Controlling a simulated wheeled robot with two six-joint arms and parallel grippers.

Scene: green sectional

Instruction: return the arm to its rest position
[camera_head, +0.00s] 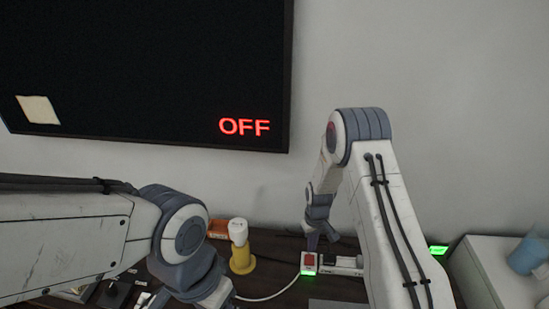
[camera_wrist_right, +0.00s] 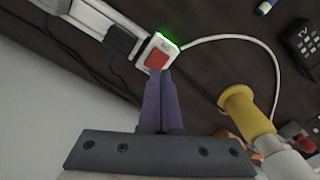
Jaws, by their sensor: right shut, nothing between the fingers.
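My right gripper (camera_head: 318,238) points down just above a white block with a red switch (camera_head: 309,260) and a green glow. In the right wrist view the gripper's fingers (camera_wrist_right: 160,95) are together with nothing between them. Their tips overlap the lower edge of the red switch (camera_wrist_right: 157,59) in that picture; I cannot tell if they touch it. My left arm comes in from the left. Its gripper (camera_head: 218,296) is low in the head view and cut by the bottom edge, so its fingers are not clear.
A black screen (camera_head: 150,70) on the wall shows red "OFF". A yellow-based white bottle-like item (camera_head: 241,260) stands between my arms. A white cable runs to the switch block. A black TV remote (camera_wrist_right: 302,42) lies on the dark table. A white cabinet (camera_head: 490,270) stands at right.

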